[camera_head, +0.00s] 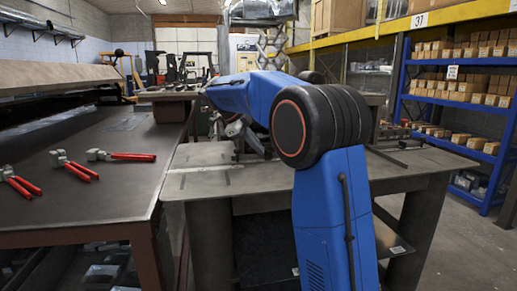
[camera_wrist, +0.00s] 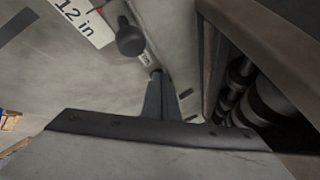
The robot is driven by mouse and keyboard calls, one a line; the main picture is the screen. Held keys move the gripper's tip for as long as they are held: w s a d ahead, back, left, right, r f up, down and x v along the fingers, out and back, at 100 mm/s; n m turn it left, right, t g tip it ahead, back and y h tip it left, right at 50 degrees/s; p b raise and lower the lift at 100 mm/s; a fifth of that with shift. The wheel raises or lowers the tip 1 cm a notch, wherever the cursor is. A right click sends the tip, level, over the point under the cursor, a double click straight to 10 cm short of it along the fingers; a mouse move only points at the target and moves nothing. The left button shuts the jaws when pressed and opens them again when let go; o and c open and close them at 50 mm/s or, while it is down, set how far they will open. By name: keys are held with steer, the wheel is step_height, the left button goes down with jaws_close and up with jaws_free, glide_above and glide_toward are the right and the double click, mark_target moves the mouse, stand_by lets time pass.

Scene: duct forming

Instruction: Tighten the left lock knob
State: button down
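In the wrist view a black round lock knob (camera_wrist: 130,42) on a short stem stands out from a grey metal surface, beside a white "12 in" label (camera_wrist: 82,20). I cannot tell whether it is the left one. My gripper (camera_wrist: 158,74) reaches up from the bottom of that view, its narrow dark fingers close together and their tips just below and right of the knob, apart from it in the picture. A small dark part shows at the tips; whether they hold it is unclear. In the head view my blue arm hides most of the work area and the gripper is hard to make out.
A dark bar with rollers (camera_wrist: 245,95) runs along the right of the wrist view. In the head view, several red-handled pliers (camera_head: 75,165) lie on the left bench (camera_head: 100,205). A grey table (camera_head: 400,163) stands under my arm. Blue shelving (camera_head: 455,115) with boxes is at right.

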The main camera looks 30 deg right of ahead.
steer(key=shift+w+d+m+g, duration=0.1)
steer(key=shift+w+m+g, duration=0.15)
steer(key=shift+m, duration=0.25)
stand_by(0.4)
